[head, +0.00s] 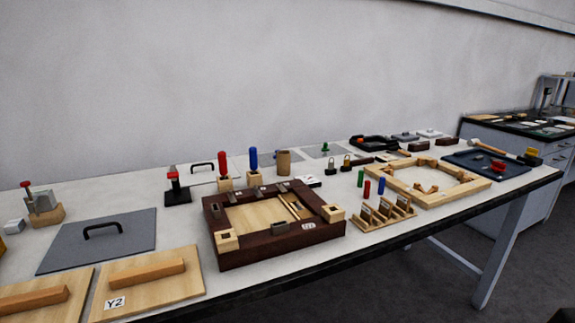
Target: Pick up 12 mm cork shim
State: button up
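I cannot make out a 12 mm cork shim with certainty; nothing readable marks one at this size. A small light wooden rack (378,222) on the front of the table holds several thin upright tan and brown pieces; I cannot tell their material or thickness. A brown cylinder (284,162) stands behind the dark wooden frame (240,257). The frame has a pale wooden inside and pale corner blocks. My gripper is not in view.
The long white table (18,260) is crowded. A grey plate with a black handle (135,224) and a board marked Y2 (185,282) lie left. Red and blue cylinders (382,186) stand behind the rack. A pale polygonal frame (465,192) and dark tray (518,170) lie right.

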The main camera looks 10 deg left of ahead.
aim_at(404, 200)
jog(key=i+z, duration=0.1)
jog(key=i, duration=0.55)
jog(key=i+j+z, duration=0.1)
jog(key=i, duration=0.5)
jog(key=j, duration=0.1)
